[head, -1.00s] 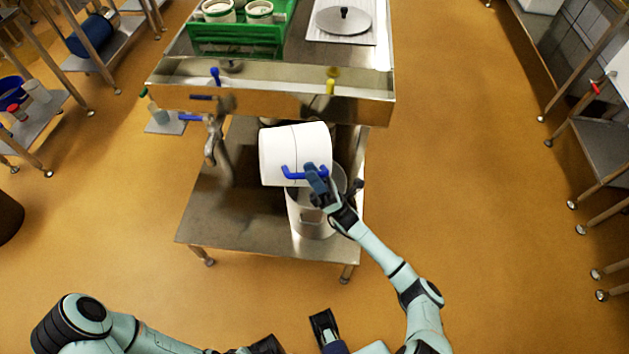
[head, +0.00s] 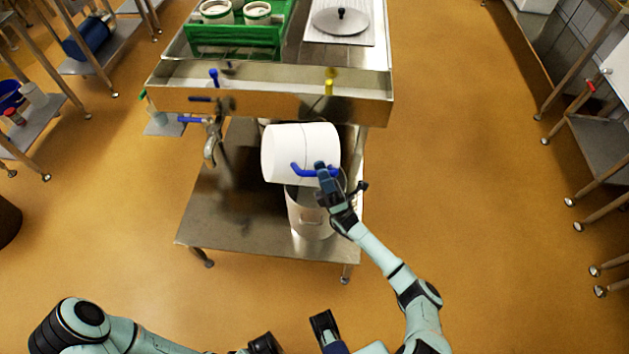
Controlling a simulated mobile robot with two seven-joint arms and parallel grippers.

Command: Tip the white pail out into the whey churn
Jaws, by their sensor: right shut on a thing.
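The white pail (head: 290,152) hangs tilted onto its side over the whey churn, with its long axis running roughly left to right. My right gripper (head: 322,170) is shut on the pail's blue handle (head: 301,169) at the lower right side. The whey churn (head: 308,220) is a grey metal can standing upright on the lower shelf, and the pail and gripper hide most of its mouth. I cannot see into the pail or see any liquid flowing. Part of my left gripper (head: 293,336) seems to show at the bottom edge, and its jaws are unclear.
The steel table (head: 270,105) has a raised front edge just behind the pail. A green crate (head: 235,42) with white moulds and a round metal lid (head: 341,21) are on top. A tap (head: 212,140) hangs left of the pail. Open floor lies in front and right.

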